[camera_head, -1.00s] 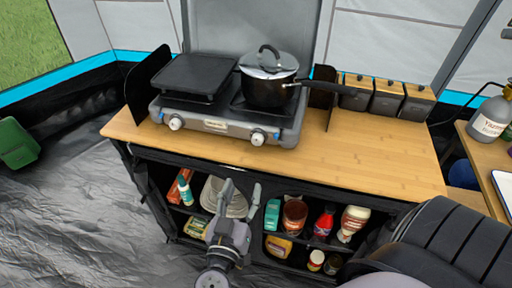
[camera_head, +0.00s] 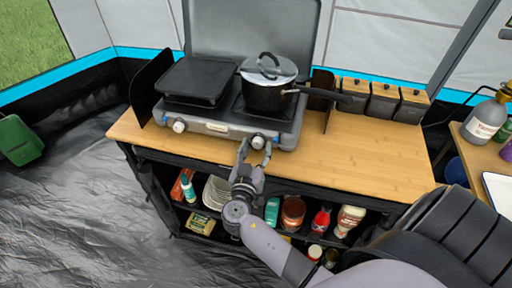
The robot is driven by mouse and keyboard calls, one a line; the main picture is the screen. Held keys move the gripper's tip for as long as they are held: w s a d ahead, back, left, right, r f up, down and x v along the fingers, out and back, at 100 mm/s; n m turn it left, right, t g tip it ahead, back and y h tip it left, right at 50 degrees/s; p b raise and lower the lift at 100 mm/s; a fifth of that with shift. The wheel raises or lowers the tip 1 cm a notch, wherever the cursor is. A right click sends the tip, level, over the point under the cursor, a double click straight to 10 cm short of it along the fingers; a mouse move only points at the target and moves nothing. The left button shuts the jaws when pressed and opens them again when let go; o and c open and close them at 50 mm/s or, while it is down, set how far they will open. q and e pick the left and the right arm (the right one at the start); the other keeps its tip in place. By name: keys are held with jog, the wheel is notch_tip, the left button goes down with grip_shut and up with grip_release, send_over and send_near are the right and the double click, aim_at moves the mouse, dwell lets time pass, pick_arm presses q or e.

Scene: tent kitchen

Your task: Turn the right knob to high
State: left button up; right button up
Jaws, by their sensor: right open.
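The camp stove (camera_head: 220,129) stands on the wooden counter with its lid raised. Its right knob (camera_head: 258,142) is at the front right of the stove, white-faced with a blue mark beside it. The left knob (camera_head: 179,126) is at the front left. My right gripper (camera_head: 255,149) is open, its fingers pointing up at the right knob, one finger on either side of it in the picture. I cannot tell whether the fingers touch the knob. The knob's exact setting is too small to read. My left gripper is not in view.
A lidded pot (camera_head: 266,92) sits on the right burner, its handle pointing right. A black griddle (camera_head: 199,80) covers the left burner. Dark canisters (camera_head: 383,103) stand at the counter's back right. The counter (camera_head: 370,150) is clear at right. Shelves below hold several bottles.

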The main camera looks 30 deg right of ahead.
jog(key=shift+c, duration=0.5)
grip_shut()
